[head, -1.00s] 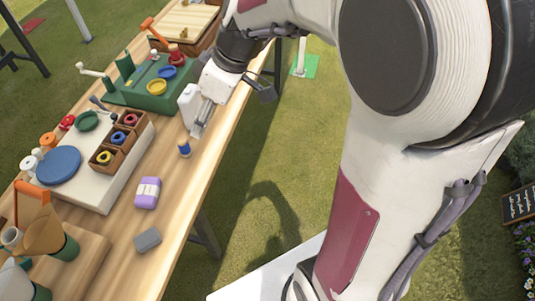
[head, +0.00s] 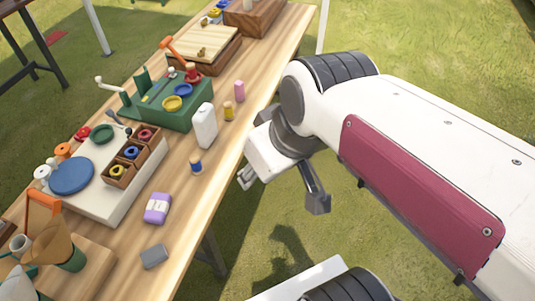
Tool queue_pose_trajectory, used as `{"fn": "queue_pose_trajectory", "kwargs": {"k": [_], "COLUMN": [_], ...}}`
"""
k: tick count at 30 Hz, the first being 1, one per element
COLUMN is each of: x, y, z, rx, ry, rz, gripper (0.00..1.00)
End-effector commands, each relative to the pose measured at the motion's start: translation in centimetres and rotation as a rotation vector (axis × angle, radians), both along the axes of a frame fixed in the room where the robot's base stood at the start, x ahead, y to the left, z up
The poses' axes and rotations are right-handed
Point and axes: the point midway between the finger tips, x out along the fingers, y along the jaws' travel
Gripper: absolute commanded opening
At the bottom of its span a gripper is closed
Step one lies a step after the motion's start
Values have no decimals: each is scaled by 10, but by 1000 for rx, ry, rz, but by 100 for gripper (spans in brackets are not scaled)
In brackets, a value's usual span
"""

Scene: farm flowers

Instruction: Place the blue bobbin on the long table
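The blue bobbin (head: 196,162) stands upright on the long table (head: 222,149), near its right edge. It is blue in the middle with paler ends. My gripper (head: 246,179) is off the right side of the table, to the right of the bobbin and apart from it.
A white bottle (head: 205,126), yellow bobbin (head: 228,111) and pink bobbin (head: 239,91) stand behind the blue one. A purple-wrapped block (head: 157,208) and grey block (head: 154,256) lie in front. A wooden compartment box (head: 134,152) is left. Bare wood surrounds the blue bobbin.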

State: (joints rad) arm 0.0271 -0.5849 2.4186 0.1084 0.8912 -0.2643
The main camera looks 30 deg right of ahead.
Motion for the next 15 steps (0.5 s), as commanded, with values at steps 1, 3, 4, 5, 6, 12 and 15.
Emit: {"fn": "queue_pose_trajectory", "kwargs": {"k": [1, 3, 4, 5, 6, 12, 15], "x": [-7, -15, -18, -21, -25, -34, -35], "y": [-2, -6, -7, -8, -10, -15, -16], "z": [1, 1, 2, 2, 1, 1, 0], "rx": [-1, 1, 2, 3, 4, 9, 10], "ry": [-13, -28, -33, -39, -43, -62, -64], "rz": [-27, -71, -89, -104, -124, -179, -188], "gripper": [36, 36, 36, 36, 36, 36, 36]}}
